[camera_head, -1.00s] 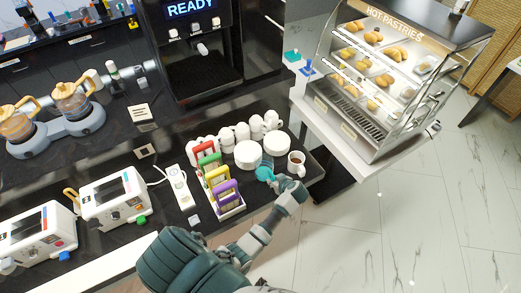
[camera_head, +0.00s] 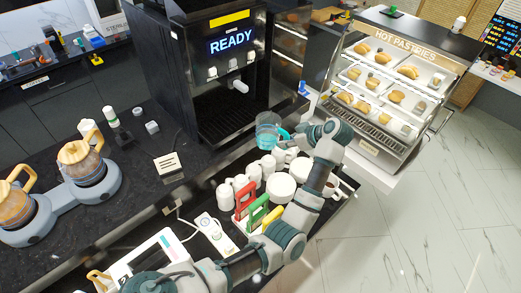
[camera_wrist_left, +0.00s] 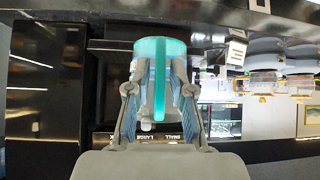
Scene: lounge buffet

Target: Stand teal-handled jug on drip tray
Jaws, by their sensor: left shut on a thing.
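The teal-handled jug (camera_head: 266,133) is a clear cup with a teal rim and handle, raised in front of the coffee machine (camera_head: 222,62). My left gripper (camera_head: 289,135) is shut on its handle from the right. In the left wrist view the teal handle (camera_wrist_left: 161,80) stands between my two fingers (camera_wrist_left: 160,95). The drip tray (camera_head: 218,127) is the dark grille at the base of the machine, behind and left of the jug. The jug looks roughly upright and apart from the tray. My right gripper is not in view.
White cups and bowls (camera_head: 281,188) crowd the counter below the jug. A rack with coloured handles (camera_head: 258,213) stands beside them. The pastry case (camera_head: 395,85) is on the right. Glass pots on warmers (camera_head: 82,165) stand at the left.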

